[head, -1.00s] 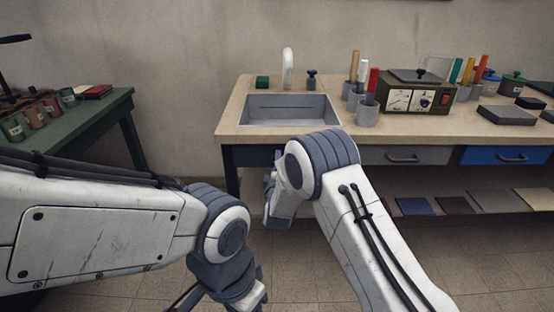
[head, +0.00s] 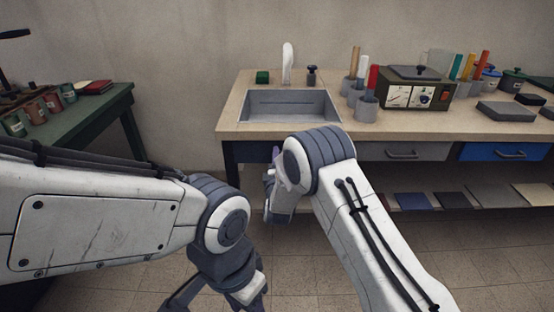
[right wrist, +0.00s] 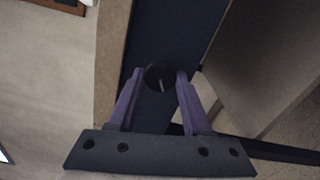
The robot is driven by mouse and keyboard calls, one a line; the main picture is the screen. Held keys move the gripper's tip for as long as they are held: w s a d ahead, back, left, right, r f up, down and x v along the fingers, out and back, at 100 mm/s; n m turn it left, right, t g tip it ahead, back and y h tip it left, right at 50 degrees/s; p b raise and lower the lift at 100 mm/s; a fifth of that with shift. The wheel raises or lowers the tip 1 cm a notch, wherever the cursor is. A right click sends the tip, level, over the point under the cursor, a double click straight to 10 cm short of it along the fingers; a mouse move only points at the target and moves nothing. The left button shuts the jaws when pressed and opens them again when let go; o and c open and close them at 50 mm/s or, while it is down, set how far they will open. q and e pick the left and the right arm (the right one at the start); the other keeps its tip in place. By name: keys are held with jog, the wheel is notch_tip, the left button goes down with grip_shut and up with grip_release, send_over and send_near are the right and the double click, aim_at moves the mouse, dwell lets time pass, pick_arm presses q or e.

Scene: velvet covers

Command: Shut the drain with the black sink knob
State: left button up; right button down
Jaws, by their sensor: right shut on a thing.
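The black sink knob (right wrist: 160,77) is round with a pale pointer mark. It sits against the dark blue bench front in the right wrist view. My right gripper (right wrist: 158,82) is shut on it, one purple finger on each side. In the head view my right gripper (head: 276,160) is at the bench front below the sink, mostly hidden by my own arm, and the knob is hidden there. The grey sink basin (head: 290,105) is set in the bench top; its drain cannot be made out. My left gripper (head: 222,292) hangs low, cut by the lower picture edge.
Drawers (head: 402,152) lie right of my right arm. A green table (head: 95,115) stands left. Floor between them is free.

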jog(key=shift+c, duration=1.7)
grip_release()
jog(key=s, duration=1)
jog(key=shift+s+p, duration=0.3)
